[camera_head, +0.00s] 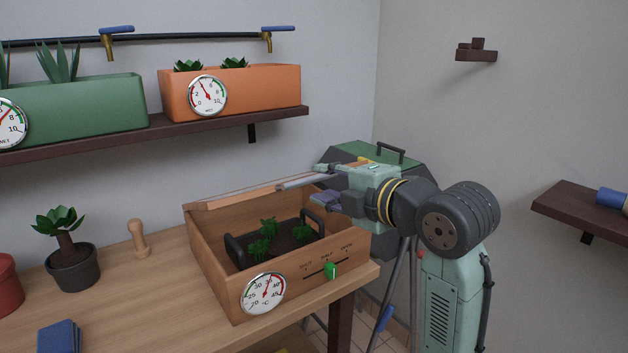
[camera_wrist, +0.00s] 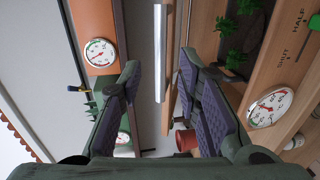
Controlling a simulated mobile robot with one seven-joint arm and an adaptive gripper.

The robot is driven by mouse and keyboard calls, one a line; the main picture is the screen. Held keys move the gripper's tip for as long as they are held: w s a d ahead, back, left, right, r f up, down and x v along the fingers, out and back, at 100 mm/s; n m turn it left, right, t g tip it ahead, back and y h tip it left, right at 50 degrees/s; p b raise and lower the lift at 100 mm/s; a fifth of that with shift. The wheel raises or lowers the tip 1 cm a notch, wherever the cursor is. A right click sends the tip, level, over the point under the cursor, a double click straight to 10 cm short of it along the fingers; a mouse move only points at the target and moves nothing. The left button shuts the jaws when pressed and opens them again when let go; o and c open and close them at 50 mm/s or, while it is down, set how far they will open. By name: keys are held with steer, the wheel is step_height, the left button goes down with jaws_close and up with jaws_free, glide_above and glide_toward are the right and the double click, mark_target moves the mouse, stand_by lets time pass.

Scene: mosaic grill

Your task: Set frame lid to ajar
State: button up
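The wooden frame box (camera_head: 212,254) stands on the table with small green plants inside. Its lid (camera_head: 235,199) shows nearly edge-on along the back as a thin wooden strip with a pale bar at its right end. A green slider (camera_head: 331,271) sits on the front panel near the middle label. My gripper (camera_head: 322,184) is open at the right end of the lid. In the wrist view, the lid's pale edge bar (camera_wrist: 160,55) runs between my two spread fingers, apart from both pads. Part of the lid's right end is hidden by my gripper.
A round dial (camera_head: 264,293) is on the box front. A potted plant (camera_head: 72,264), a wooden peg (camera_head: 138,239) and a blue item (camera_head: 59,337) are on the table (camera_head: 150,296) at left. An orange planter (camera_head: 282,90) and a green planter (camera_head: 90,106) stand on the shelf above.

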steer(key=v, duration=0.6)
steer(key=shift+s+d, duration=0.2)
steer(key=shift+s, duration=0.1)
steer(key=shift+r, duration=0.1)
